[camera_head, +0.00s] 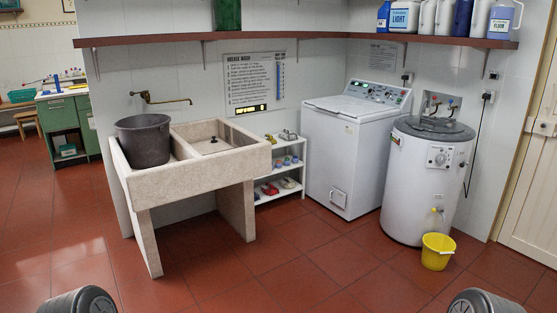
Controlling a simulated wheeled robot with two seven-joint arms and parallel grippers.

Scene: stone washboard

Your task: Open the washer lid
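A white top-loading washer (343,160) stands against the back wall, right of centre, with a control panel (377,93) along its rear. Its white lid (347,106) lies flat and looks shut. A round white drum-shaped appliance (426,185) with a dark grey lid (434,127), a dial and a tap stands right of it; its lid also looks down. Rounded dark parts of my own arms show at the bottom left and bottom right edges, well in front of both machines. No gripper fingers show.
A stone sink (190,160) holding a dark bucket (143,139) stands at the left. A small white shelf (280,168) sits between sink and washer. A yellow bucket (437,251) is on the floor before the drum appliance. A wooden shelf (300,36) runs overhead. Tiled floor in front is clear.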

